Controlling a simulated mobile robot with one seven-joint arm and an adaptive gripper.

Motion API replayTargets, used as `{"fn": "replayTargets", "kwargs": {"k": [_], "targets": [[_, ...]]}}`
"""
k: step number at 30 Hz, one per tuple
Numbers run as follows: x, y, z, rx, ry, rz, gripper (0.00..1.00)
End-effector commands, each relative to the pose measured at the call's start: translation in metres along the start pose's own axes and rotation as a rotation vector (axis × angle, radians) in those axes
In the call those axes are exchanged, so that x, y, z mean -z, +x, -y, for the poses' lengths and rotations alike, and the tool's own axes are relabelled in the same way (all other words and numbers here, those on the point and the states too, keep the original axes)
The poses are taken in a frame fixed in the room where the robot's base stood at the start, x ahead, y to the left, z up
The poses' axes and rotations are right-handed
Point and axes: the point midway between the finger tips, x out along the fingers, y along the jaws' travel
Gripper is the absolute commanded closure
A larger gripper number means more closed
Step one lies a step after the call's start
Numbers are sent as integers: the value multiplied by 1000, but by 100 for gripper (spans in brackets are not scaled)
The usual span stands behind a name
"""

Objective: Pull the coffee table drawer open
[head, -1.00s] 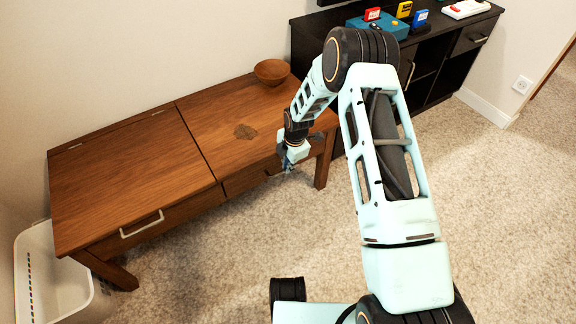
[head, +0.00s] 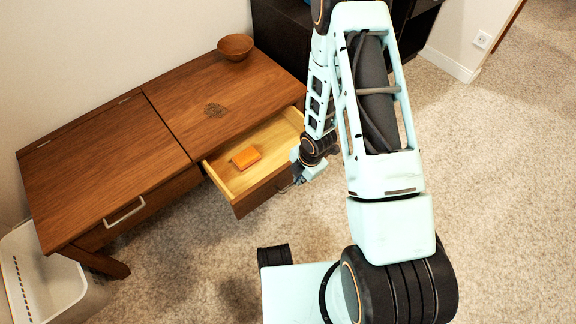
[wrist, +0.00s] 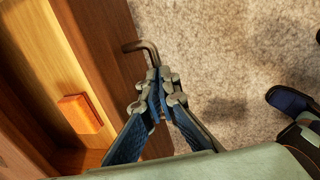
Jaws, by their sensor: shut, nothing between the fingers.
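The coffee table (head: 105,165) is brown wood, and its right-hand drawer (head: 262,195) stands well open, showing a pale wooden inside. An orange block (head: 246,157) lies in the drawer; it also shows in the wrist view (wrist: 80,113). My gripper (head: 297,179) is at the drawer's front, low and to the right. In the wrist view my gripper (wrist: 158,88) is shut and empty, its blue-padded fingers together. The drawer's bar handle (wrist: 143,47) is right by the fingertips; I cannot tell whether they touch. In the head view my arm hides the drawer's right end.
A wooden bowl (head: 235,46) stands at the table's back. A second pale handle (head: 125,212) is on the left front. A white basket (head: 45,275) stands at the left, a dark cabinet (head: 280,40) behind.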

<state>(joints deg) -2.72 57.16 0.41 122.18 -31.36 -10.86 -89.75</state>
Motion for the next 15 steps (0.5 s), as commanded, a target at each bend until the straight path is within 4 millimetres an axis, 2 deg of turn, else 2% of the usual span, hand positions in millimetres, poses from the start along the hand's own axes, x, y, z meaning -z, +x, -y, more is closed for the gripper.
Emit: {"fn": "replayTargets", "kwargs": {"k": [1,4,15], "targets": [[0,2,3,8,2,0,95],[0,3,4,9,2,0,84],[0,3,4,12,2,-1,84]]}}
